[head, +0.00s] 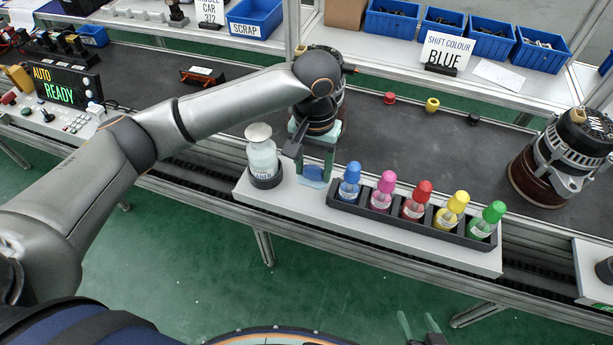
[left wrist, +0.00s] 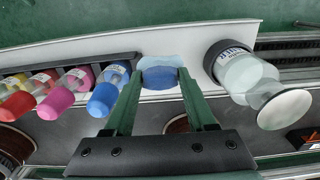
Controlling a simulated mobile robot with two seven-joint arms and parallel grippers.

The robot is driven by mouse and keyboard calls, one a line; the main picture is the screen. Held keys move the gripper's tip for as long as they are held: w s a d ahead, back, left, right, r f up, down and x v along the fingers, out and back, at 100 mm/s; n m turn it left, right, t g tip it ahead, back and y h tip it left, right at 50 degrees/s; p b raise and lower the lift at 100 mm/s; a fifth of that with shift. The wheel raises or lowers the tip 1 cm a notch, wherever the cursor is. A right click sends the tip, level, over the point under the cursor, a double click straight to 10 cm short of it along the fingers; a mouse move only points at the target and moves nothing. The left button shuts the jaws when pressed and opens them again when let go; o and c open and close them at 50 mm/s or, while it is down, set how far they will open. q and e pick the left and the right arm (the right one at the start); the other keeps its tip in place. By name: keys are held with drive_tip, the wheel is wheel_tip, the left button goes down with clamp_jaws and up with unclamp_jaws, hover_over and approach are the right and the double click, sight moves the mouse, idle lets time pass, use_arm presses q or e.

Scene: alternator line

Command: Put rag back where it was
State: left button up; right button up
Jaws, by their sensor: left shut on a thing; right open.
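The rag (head: 313,173) is a light blue cloth with a darker blue middle. It is low over the white shelf, between a white-capped bottle and a rack of colour bottles. My left gripper (head: 314,180) points down and is shut on the rag. In the left wrist view the rag (left wrist: 160,62) shows between the fingertips (left wrist: 160,77), its pale edge spreading beyond them. I cannot tell whether the rag touches the shelf. My right gripper (head: 418,320) is open and empty at the bottom of the head view, in front of the line.
The white-capped bottle (head: 262,157) stands in a black holder close left of the rag. The black rack (head: 340,207) holds several colour-capped bottles close right. An alternator (head: 567,158) stands on the conveyor at right. The shelf's front strip (head: 380,245) is clear.

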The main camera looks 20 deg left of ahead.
sight(308, 168)
use_arm(q)
drive_tip(key=f, duration=0.1)
drive_tip(key=w+a, duration=0.1)
drive_tip(key=f, duration=0.1)
drive_tip(key=shift+w+a+f, duration=0.25)
drive_tip(key=shift+f, duration=0.05)
drive_tip(key=f, duration=0.3)
drive_tip(key=shift+w+a+f+b, duration=0.1)
drive_tip(key=shift+w+a+b, duration=0.15)
drive_tip(key=shift+a+b, duration=0.05)
drive_tip(key=shift+f, duration=0.4)
drive_tip(key=o, duration=1.3)
drive_tip(key=shift+f, duration=0.1)
wheel_tip(308, 168, up, 12)
drive_tip(key=shift+r+p, duration=0.2)
drive_tip(key=shift+p, duration=0.35)
